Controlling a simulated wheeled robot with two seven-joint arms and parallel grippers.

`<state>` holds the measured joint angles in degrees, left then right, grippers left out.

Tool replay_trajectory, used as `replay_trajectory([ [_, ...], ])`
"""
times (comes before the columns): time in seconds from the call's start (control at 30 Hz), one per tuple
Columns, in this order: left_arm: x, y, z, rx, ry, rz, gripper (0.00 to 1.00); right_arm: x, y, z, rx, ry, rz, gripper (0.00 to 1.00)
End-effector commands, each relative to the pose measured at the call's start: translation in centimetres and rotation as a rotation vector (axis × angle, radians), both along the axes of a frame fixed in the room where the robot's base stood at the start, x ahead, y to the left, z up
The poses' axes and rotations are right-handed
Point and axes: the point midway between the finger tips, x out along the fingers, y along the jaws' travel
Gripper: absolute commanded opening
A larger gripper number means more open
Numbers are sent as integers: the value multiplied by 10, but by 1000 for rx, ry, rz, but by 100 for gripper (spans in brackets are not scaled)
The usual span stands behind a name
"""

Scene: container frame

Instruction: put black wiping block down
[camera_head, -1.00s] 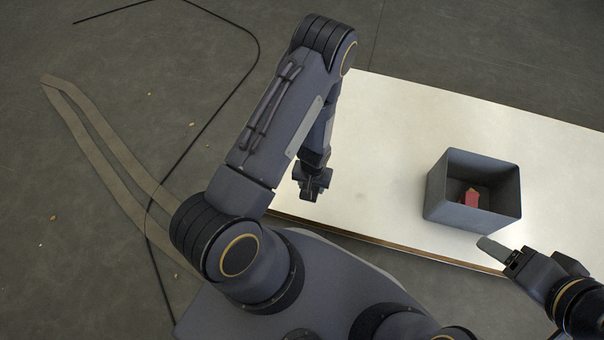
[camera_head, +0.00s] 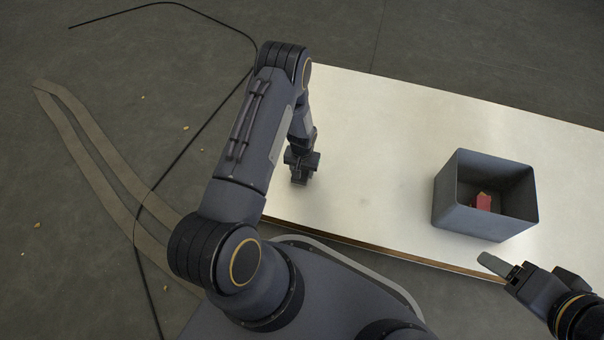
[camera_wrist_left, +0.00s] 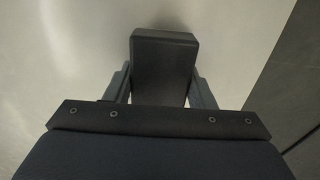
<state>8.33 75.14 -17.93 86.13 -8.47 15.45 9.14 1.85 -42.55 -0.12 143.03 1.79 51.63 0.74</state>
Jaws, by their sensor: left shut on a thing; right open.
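In the left wrist view a black wiping block (camera_wrist_left: 163,62) sits between the two fingers of my left gripper (camera_wrist_left: 160,85), which is shut on it. In the head view my left gripper (camera_head: 301,172) is over the left part of the white table (camera_head: 370,150), near its front edge. The block is hard to tell from the gripper there, and I cannot tell whether it touches the table. My right gripper (camera_head: 497,266) is open and empty, by the table's front edge at the lower right.
A grey open box (camera_head: 470,217) stands on the right half of the table, with a red object (camera_head: 482,202) inside. The table between the box and my left gripper is clear. A black cable (camera_head: 207,127) lies on the floor at the left.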

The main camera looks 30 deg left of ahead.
Motion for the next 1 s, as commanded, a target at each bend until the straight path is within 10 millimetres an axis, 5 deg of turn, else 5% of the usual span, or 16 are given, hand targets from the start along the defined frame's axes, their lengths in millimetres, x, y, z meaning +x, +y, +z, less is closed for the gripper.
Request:
replay_trajectory([
  [0.07, 0, 0, -12, 0, -1, 0, 13, 0, 0, -7, 0, 0, 0, 65],
  [0.43, 0, 0, -14, 0, -2, 1, 13, 0, 0, -5, 0, 0, 0, 65],
  [0.47, 1, 0, -14, 0, -2, 1, 52, 0, 0, -5, 0, 0, 0, 65],
  [0.6, 0, 0, -14, 0, -2, 1, 70, 0, 0, -5, 0, 0, 0, 65],
  [1.0, 1, 0, -4, 1, -3, 1, 71, 0, 0, -1, 0, 0, 0, 65],
])
